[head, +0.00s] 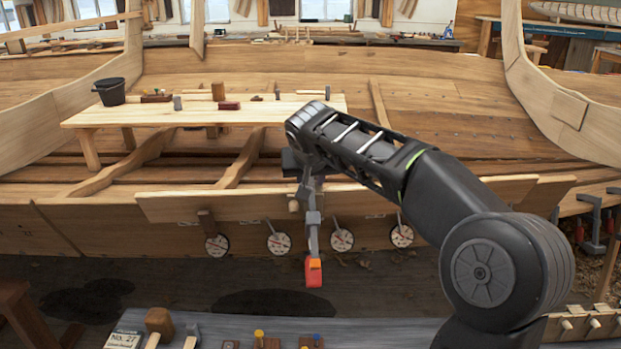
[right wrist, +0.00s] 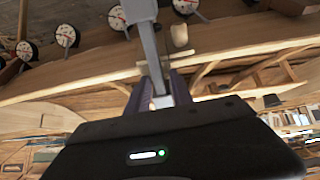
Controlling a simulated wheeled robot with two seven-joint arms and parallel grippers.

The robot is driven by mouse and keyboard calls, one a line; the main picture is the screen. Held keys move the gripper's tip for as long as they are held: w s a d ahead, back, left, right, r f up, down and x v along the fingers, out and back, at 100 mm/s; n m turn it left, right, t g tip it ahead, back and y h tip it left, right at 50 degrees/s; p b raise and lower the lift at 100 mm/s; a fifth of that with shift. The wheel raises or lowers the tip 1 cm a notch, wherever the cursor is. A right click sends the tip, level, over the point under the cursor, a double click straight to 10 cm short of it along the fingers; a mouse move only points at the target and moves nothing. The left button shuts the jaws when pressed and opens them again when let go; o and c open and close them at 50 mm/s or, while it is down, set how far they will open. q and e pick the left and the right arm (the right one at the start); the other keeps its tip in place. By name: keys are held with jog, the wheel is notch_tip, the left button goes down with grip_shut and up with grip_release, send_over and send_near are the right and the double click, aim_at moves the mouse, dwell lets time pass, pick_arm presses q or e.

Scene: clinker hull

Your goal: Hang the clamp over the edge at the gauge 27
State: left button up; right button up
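My right gripper (head: 312,184) is shut on the clamp (head: 313,222), a grey bar with an orange-red lower end. The clamp hangs upright in front of the hull plank (head: 170,208), between the second gauge (head: 279,244) and third gauge (head: 342,240) from the left. I cannot tell whether it touches the plank's edge. In the right wrist view the grey bar (right wrist: 150,45) runs between the gripper fingers (right wrist: 160,90). More round white gauges sit at the far left (head: 217,245) and right (head: 402,236); their number labels are too small to read. My left gripper is out of view.
A card marked No. 27 (head: 124,340) lies on the near bench (head: 225,325) beside a mallet (head: 159,322). A brown wooden piece (head: 206,222) hangs at the leftmost gauge. A plank table (head: 300,108) with a bucket (head: 110,91) and tools stands behind the edge.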

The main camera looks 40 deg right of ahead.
jog(key=shift+o, duration=0.4)
jog(key=shift+f, duration=0.2)
jog(key=shift+v, duration=4.05)
jog(key=shift+w, duration=0.1)
